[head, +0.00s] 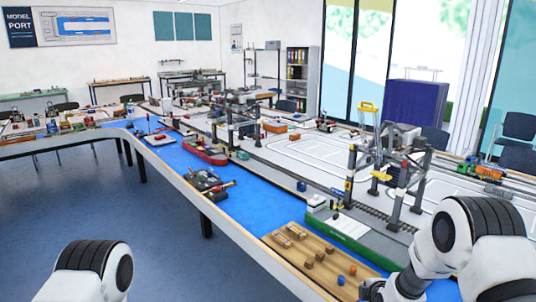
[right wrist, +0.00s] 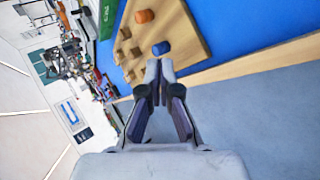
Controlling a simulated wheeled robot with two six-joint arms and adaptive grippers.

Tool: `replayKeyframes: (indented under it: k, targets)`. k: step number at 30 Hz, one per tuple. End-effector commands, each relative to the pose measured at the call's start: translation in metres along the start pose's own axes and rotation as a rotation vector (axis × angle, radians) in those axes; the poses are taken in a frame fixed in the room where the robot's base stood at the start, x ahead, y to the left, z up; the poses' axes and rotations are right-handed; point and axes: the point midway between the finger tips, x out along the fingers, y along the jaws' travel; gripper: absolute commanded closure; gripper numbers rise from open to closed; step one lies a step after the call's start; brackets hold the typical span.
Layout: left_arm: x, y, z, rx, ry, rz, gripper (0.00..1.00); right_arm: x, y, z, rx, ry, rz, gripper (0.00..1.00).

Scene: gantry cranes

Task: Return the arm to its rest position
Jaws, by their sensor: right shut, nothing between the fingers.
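My right arm (head: 460,240) reaches in from the lower right in the head view, over the near end of the table. My right gripper (right wrist: 160,66) is shut and empty in the right wrist view. Its tips point toward a small blue cylinder (right wrist: 161,48) on a wooden board (right wrist: 180,30). The gap between tips and cylinder is hard to judge. The blue cylinder (head: 341,280) also shows in the head view, left of my right arm. Of my left arm only a link (head: 95,270) shows at the lower left; its gripper is out of view.
An orange cylinder (head: 352,270) and several small wooden blocks (head: 310,263) stand on the board. A grey gantry crane (head: 385,165) rises behind it, beside a green-sided ship or block (head: 340,232). A red boat (head: 204,152) lies farther along the blue strip. The floor (head: 110,220) at left is clear.

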Motion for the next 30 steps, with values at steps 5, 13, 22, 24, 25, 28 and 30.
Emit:
replayKeyframes:
  k: [5, 13, 22, 24, 25, 28, 30]
  targets:
    - [0.0, 0.0, 0.0, 0.0, 0.0, 0.0, 0.6, -0.027, -0.144, -0.006, 0.178, -0.021, -0.256, 1.0]
    - [0.0, 0.0, 0.0, 0.0, 0.0, 0.0, 0.6, -0.153, -0.337, -0.009, 0.625, -0.228, -0.658, 1.0]
    - [0.0, 0.0, 0.0, 0.0, 0.0, 0.0, 0.6, -0.269, -0.392, -0.009, 1.366, -0.677, -0.717, 1.0]
    - [0.0, 0.0, 0.0, 0.0, 0.0, 0.0, 0.6, -0.268, -0.392, -0.009, 1.427, -0.704, -0.698, 1.0]
    - [0.0, 0.0, 0.0, 0.0, 0.0, 0.0, 0.6, -0.268, -0.392, -0.009, 1.438, -0.709, -0.694, 1.0]
    - [0.0, 0.0, 0.0, 0.0, 0.0, 0.0, 0.6, -0.268, -0.391, -0.009, 1.446, -0.712, -0.692, 1.0]
    - [0.0, 0.0, 0.0, 0.0, 0.0, 0.0, 0.6, -0.268, -0.391, -0.009, 1.445, -0.712, -0.692, 1.0]
